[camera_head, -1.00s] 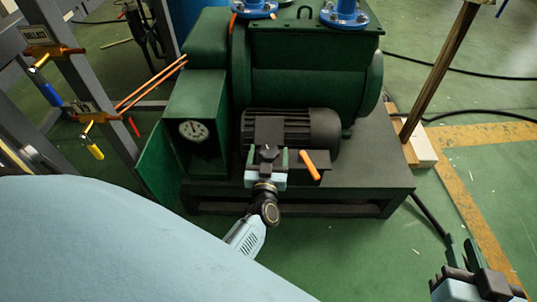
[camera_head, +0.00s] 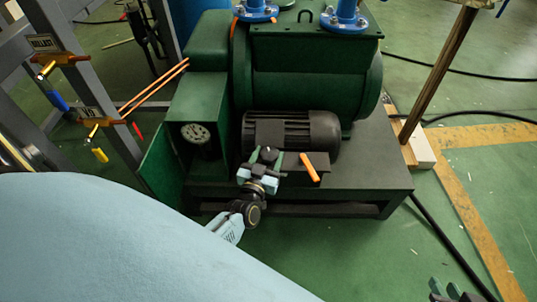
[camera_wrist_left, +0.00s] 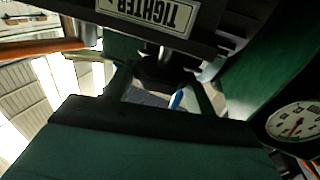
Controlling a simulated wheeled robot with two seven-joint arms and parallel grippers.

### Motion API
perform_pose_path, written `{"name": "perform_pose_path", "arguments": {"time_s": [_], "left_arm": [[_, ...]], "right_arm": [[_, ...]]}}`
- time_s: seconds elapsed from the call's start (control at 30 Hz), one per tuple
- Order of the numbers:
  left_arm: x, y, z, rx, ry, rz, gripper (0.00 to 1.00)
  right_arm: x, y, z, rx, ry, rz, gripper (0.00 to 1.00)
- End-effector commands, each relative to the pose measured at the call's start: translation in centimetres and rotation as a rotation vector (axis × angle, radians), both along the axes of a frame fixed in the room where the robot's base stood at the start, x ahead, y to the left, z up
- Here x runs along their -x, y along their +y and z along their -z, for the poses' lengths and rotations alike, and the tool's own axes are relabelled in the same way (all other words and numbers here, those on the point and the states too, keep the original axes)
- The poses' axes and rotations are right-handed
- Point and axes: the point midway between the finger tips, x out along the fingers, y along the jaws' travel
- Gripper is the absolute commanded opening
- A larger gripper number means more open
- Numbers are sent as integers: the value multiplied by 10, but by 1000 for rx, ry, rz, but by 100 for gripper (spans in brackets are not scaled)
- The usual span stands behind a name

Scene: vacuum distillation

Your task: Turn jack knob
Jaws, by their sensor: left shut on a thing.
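The jack knob (camera_head: 268,153) is a small dark knob at the front of the green machine, below the black ribbed motor. My left gripper (camera_head: 267,157) is shut on it, with a dark green finger on either side and the wrist tilted. In the left wrist view the knob (camera_wrist_left: 158,76) is a dark round shape between the fingers, partly hidden in shadow. A plate reading "TIGHTER" (camera_wrist_left: 148,14) lies just above it in that view. My right gripper (camera_head: 454,292) shows only its fingertips at the bottom right edge, away from the machine.
An orange handle (camera_head: 310,168) sticks out just right of the knob. A round gauge (camera_head: 195,133) is on the machine's left; it also shows in the wrist view (camera_wrist_left: 293,122). Valves on a grey frame (camera_head: 85,115) stand left. A black cable (camera_head: 445,240) crosses the floor at right.

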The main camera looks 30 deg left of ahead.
Motion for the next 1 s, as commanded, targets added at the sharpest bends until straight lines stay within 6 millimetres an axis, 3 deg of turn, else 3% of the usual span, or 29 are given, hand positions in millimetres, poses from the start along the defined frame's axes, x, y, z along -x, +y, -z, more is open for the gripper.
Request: {"name": "perform_pose_path", "arguments": {"time_s": [0.43,0.47,0.6,1.0], "left_arm": [[0,0,0,1,-1,41,32],[0,0,0,2,-1,41,58],[0,0,0,1,0,41,76],[4,0,0,1,2,40,77]], "right_arm": [[5,-2,5,9,35,3,20],[5,-2,5,9,35,3,20],[5,-2,5,9,35,3,20],[7,-3,5,12,49,4,20]]}}
